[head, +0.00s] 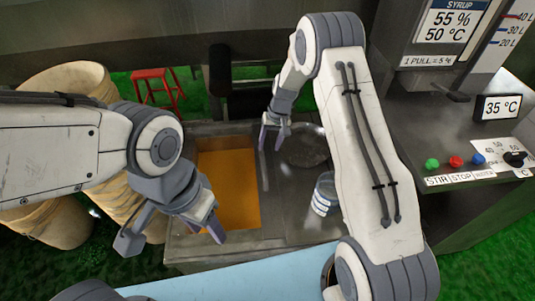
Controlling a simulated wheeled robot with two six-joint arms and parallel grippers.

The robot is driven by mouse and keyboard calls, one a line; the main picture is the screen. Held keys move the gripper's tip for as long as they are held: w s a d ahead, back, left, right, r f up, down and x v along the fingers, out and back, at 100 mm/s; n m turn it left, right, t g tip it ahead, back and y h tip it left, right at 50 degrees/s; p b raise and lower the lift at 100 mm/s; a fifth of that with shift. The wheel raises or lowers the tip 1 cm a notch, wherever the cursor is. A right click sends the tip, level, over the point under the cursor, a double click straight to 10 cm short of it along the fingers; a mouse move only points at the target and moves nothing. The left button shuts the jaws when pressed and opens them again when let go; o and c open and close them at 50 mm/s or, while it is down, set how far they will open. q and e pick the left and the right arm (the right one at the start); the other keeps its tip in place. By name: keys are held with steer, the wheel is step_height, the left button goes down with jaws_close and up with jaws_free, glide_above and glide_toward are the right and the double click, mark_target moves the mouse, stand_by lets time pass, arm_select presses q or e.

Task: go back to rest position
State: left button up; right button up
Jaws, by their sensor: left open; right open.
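My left gripper (172,228) comes in from the left and is open and empty, with its fingers apart over the left front edge of the metal counter (192,253). My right gripper (274,134) hangs from the large white arm in the middle. It is open over the counter's back part, between an orange-filled basin (240,190) and a round metal plate or lid (306,150). Nothing shows between its fingers. A clear container with blue and white bands (324,196) stands to the right of the basin, partly hidden by my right arm.
Tan sacks or barrels (62,82) stand at left. A red stool (157,76) stands behind on green ground.

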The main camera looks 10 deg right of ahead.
steer(key=shift+d+r, duration=0.15)
steer(key=shift+r, duration=0.65)
steer(key=s+a+r+n, duration=0.4)
steer(key=s+a+r, duration=0.8)
steer(key=s+r, duration=0.25)
steer(key=s+d+r+n, duration=0.1)
steer(key=s+r+n, duration=0.1)
steer(key=s, duration=0.8)
steer(key=s+r+n+h, duration=0.1)
steer(key=s+r+n, duration=0.1)
steer(key=s, duration=0.8)
steer(key=shift+s+d+r+n, duration=0.3)
steer(key=shift+s+d+r, duration=0.1)
steer(key=shift+r, duration=0.15)
steer(key=shift+a, duration=0.1)
steer(key=shift+c, duration=0.6)
